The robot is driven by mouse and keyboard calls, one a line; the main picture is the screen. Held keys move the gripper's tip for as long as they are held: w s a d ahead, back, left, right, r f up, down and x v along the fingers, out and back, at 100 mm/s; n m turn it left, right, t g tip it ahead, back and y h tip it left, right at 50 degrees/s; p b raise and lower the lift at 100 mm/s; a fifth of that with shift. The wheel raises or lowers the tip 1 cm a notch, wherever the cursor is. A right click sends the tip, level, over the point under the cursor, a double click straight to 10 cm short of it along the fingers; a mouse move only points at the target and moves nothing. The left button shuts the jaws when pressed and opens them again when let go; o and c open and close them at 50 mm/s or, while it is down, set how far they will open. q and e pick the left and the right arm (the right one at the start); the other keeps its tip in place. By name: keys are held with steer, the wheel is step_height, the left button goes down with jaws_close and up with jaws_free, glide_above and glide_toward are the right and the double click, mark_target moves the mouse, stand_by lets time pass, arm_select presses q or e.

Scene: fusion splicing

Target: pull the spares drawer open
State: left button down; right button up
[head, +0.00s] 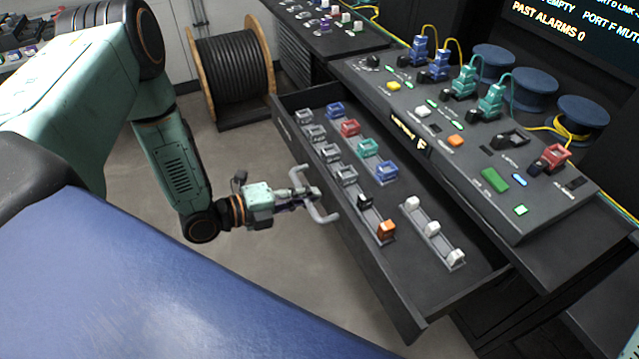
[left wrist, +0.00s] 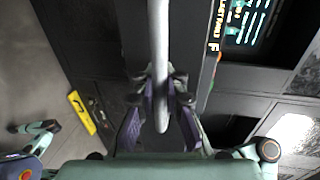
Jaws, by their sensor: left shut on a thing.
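The spares drawer (head: 408,312) stands pulled out from under the console, and its inside shows. In it sit rows of grey, blue, red, teal, black, orange and white connector pieces. Its light grey bar handle (head: 326,209) is on the front face. My left gripper (head: 312,194) is shut on the handle. In the left wrist view the handle (left wrist: 160,50) runs between the two purple fingers of the gripper (left wrist: 160,110). My right gripper is not in view.
The console (head: 470,165) with plugs, buttons and cables stands above and behind the drawer. A cable reel (head: 235,70) stands on the floor at the back. Blue spools (head: 535,88) stand behind the console. The floor left of the drawer is clear.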

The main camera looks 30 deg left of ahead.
arm_select(q)
steer(key=shift+a+r, duration=0.2)
steer(key=shift+a, duration=0.05)
steer(key=shift+s, duration=0.1)
steer(key=c, duration=1.4)
jaws_free()
steer(key=shift+s+f, duration=0.1)
steer(key=v, duration=0.7)
steer(key=shift+s, duration=0.2)
steer(key=shift+a, duration=0.15)
